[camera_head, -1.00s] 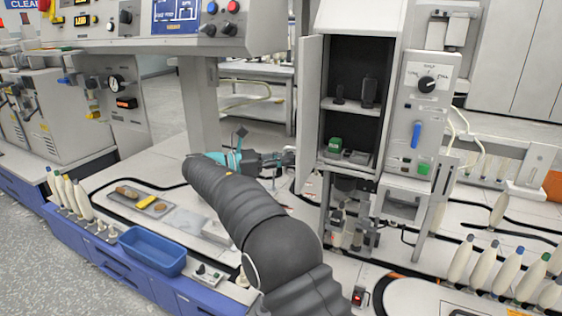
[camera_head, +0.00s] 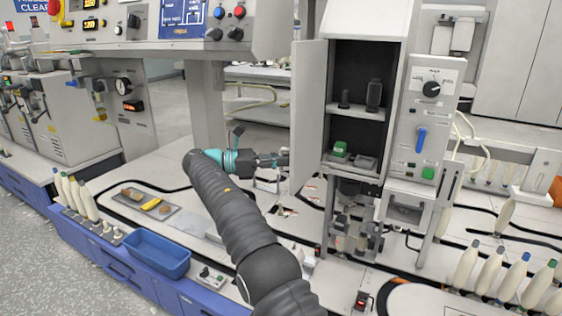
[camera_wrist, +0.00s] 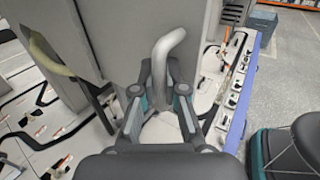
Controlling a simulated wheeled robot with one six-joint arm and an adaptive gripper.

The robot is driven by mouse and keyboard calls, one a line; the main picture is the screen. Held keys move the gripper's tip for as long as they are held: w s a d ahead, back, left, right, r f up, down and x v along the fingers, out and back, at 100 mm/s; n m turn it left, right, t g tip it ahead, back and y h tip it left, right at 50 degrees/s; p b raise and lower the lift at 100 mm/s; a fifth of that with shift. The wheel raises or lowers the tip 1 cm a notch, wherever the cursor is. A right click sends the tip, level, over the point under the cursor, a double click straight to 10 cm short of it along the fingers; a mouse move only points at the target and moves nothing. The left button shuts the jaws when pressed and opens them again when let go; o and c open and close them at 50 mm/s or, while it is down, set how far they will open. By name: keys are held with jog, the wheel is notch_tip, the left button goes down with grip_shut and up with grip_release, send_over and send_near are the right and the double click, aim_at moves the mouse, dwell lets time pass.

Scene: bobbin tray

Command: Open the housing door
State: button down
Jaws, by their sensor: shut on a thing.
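The housing door (camera_head: 308,115) is a pale grey panel hinged at the left of the housing (camera_head: 364,20). It stands open, its free edge out to the left, and the dark shelved interior shows. My gripper (camera_head: 284,160) is at the door's lower left edge. In the wrist view, my gripper (camera_wrist: 162,82) is shut on a bent grey door handle (camera_wrist: 168,42) that rises between the fingers. The handle's lower end is partly hidden between the fingers.
A green-topped item (camera_head: 340,149) and dark items sit on the housing's shelves. A control panel (camera_head: 425,110) is on its right. A blue bin (camera_head: 157,253) and a tray (camera_head: 140,203) lie at the left. White bobbins (camera_head: 490,280) stand at the right.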

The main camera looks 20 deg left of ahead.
jog(key=shift+r, duration=0.1)
dwell(0.3)
jog(key=c, duration=1.2)
grip_release()
jog(key=shift+w+d, duration=0.1)
jog(key=shift+s+d, duration=0.1)
jog(key=shift+s, duration=0.1)
